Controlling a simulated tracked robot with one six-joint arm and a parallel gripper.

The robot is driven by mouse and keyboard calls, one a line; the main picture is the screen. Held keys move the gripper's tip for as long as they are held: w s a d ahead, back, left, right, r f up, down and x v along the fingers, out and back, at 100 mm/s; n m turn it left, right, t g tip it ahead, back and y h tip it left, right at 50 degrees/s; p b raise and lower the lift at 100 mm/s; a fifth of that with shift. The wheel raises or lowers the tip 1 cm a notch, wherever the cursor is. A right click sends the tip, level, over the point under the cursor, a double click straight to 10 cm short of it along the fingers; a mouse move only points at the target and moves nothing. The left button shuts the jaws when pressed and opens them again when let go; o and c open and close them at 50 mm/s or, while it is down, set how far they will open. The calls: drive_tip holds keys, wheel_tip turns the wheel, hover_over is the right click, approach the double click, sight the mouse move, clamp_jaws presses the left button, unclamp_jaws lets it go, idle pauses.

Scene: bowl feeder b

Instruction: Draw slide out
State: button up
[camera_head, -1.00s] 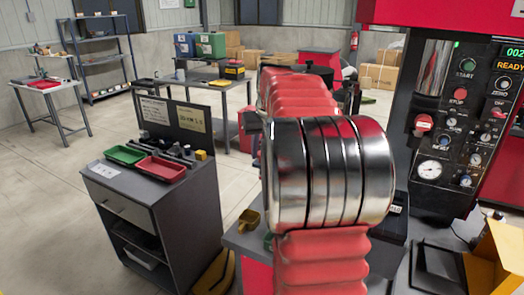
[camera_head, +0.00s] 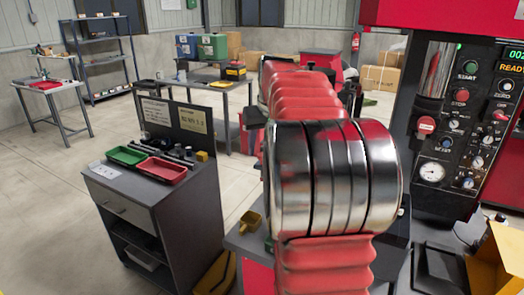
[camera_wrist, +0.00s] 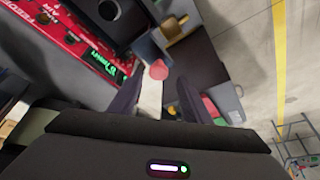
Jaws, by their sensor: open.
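In the wrist view my gripper (camera_wrist: 160,88) is open, with its two dark fingers apart. A round red knob (camera_wrist: 158,69) shows just beyond and between the fingertips, at the end of a grey part (camera_wrist: 150,50) that looks like the slide. A pale strip (camera_wrist: 150,98) shows between the fingers below the knob. Whether the fingers touch the knob cannot be told. In the head view my red, silver-banded arm hides the gripper and the knob.
A red panel with a green display (camera_wrist: 100,58) lies left of the knob in the wrist view. A yellow scoop (camera_wrist: 180,28) is close by. A grey cabinet (camera_head: 150,205) holds a green tray (camera_head: 126,155) and red tray (camera_head: 161,170). The control panel (camera_head: 460,115) stands at right.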

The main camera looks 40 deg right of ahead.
drive_tip(key=v, duration=1.1)
drive_tip(key=shift+r, duration=0.15)
drive_tip(key=shift+s, duration=0.1)
drive_tip(key=s+a+f+m, duration=0.1)
drive_tip(key=s+a+f, duration=0.1)
drive_tip(key=a+f, duration=0.5)
drive_tip(key=s+a+f+n, duration=0.2)
drive_tip(key=s+a+f, duration=0.2)
drive_tip(key=a, duration=0.5)
drive_tip(key=s+a+f+n+t+y, duration=0.1)
drive_tip(key=s+a+f, duration=0.3)
drive_tip(key=a, duration=0.6)
drive_tip(key=s+a+f+n+y, duration=0.1)
drive_tip(key=s+a+f+n, duration=0.2)
drive_tip(key=s+a, duration=0.4)
drive_tip(key=shift+a+f+t, duration=0.3)
drive_tip(key=shift+a+f, duration=0.6)
drive_tip(key=shift+a, duration=0.45)
